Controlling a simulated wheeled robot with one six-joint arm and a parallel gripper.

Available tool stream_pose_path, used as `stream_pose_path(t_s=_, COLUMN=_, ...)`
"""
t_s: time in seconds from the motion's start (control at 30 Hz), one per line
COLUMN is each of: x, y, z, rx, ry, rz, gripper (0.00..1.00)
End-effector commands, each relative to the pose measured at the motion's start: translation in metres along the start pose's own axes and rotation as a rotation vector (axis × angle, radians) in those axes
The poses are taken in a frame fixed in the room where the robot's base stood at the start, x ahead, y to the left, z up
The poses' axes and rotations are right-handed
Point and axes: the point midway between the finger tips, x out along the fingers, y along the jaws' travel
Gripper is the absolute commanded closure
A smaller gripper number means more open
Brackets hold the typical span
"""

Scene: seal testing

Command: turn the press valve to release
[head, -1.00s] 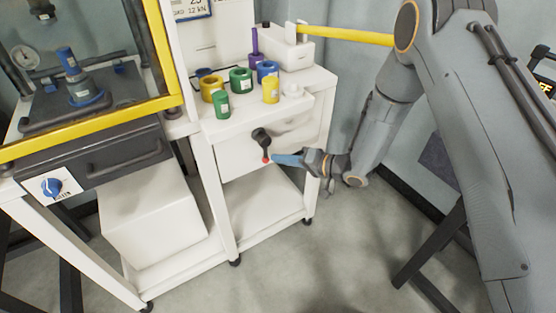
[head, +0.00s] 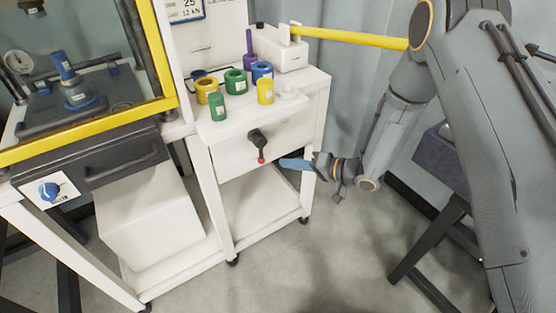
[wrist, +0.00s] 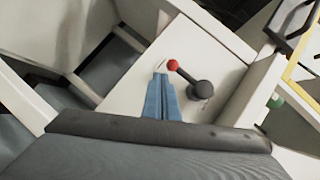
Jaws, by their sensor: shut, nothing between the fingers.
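A black lever (head: 257,140) with a red ball end (head: 261,159) is mounted on the white front panel of the cart and hangs down in the head view. It also shows in the wrist view as a black lever (wrist: 200,89) with a red ball (wrist: 173,65). My gripper (head: 282,163) has blue fingers and is just right of the ball, apart from it, in the head view. In the wrist view the fingers (wrist: 160,73) are shut and empty, beside the ball. A blue knob (head: 48,190) sits on a white labelled plate below the press at left.
Several coloured rings and cylinders stand on the cart top (head: 228,125), above the lever. A yellow bar (head: 350,38) runs from a white block towards my arm. A yellow-framed press guard (head: 90,128) is at left. Open floor lies in front of the cart.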

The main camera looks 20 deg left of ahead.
Motion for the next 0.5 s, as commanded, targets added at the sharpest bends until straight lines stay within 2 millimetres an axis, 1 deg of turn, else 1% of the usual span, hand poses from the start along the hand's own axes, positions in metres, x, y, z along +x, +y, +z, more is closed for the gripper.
stream_pose_path(t_s=0.03, x=-0.011, y=0.001, z=-0.001, rx=0.002, ry=0.004, rz=0.001, gripper=1.00)
stream_pose_path(t_s=0.2, x=-0.033, y=0.004, z=0.000, rx=-0.001, ry=-0.001, rz=-0.004, gripper=1.00)
stream_pose_path(t_s=0.33, x=-0.043, y=0.005, z=0.001, rx=-0.003, ry=-0.003, rz=-0.006, gripper=1.00)
stream_pose_path(t_s=0.5, x=-0.045, y=0.005, z=0.002, rx=-0.005, ry=-0.006, rz=-0.008, gripper=1.00)
